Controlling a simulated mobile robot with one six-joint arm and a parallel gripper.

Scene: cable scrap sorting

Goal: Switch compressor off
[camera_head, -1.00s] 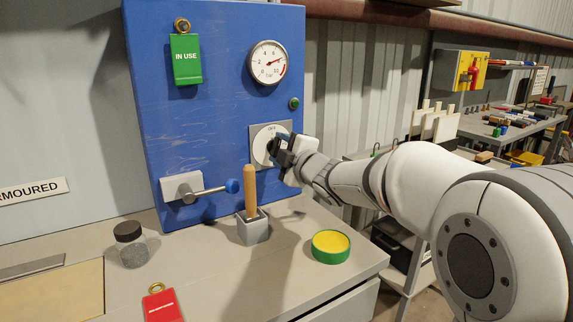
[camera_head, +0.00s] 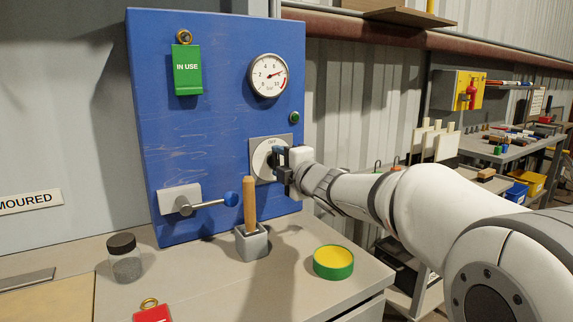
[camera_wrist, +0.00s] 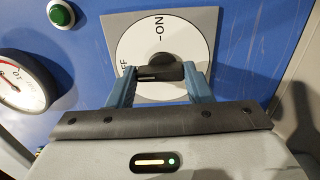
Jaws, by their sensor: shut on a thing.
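The compressor switch is a white round dial (camera_head: 260,162) on a grey plate, low on the right of the blue panel (camera_head: 215,130). In the wrist view the dial (camera_wrist: 198,50) shows ON at its top and part of OFF at its left, partly hidden by a finger. My gripper (camera_wrist: 158,73) is shut on the black knob (camera_wrist: 156,60) at the dial's middle, one finger on each side. In the head view my gripper (camera_head: 277,160) reaches the dial from the right and hides the knob. The knob's exact pointing direction is hard to tell.
A wooden-handled tool (camera_head: 250,205) stands in a block below the dial. A green-yellow tin (camera_head: 333,262) and a jar (camera_head: 125,258) stand on the bench.

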